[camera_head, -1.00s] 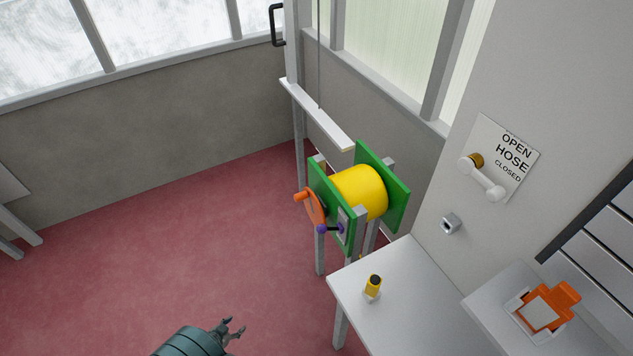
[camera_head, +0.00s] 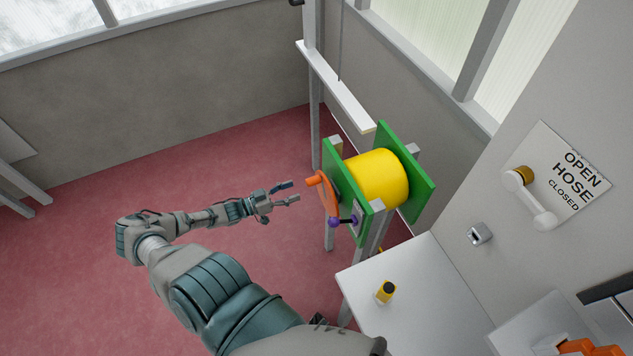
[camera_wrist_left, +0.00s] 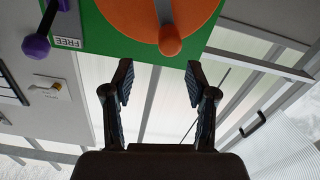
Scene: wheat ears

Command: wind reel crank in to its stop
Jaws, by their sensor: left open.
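The reel has a yellow drum (camera_head: 377,179) between two green side plates (camera_head: 409,160) on grey posts. Its orange crank disc (camera_head: 331,201) is on the near-left plate, with an orange handle knob (camera_head: 315,180) at its upper left. In the left wrist view the crank disc (camera_wrist_left: 130,15) and its knob (camera_wrist_left: 170,42) are above the fingers. My left gripper (camera_head: 291,191) is open and empty, just left of the knob and apart from it; the wrist view shows its spread fingers (camera_wrist_left: 160,85). My right gripper is not in view.
A purple-knobbed lever (camera_head: 340,222) sits below the crank; a FREE label (camera_wrist_left: 68,42) is beside it in the wrist view. A white table (camera_head: 405,290) with a yellow-black item (camera_head: 386,291) stands at lower right. A hose lever sign (camera_head: 562,175) is on the wall.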

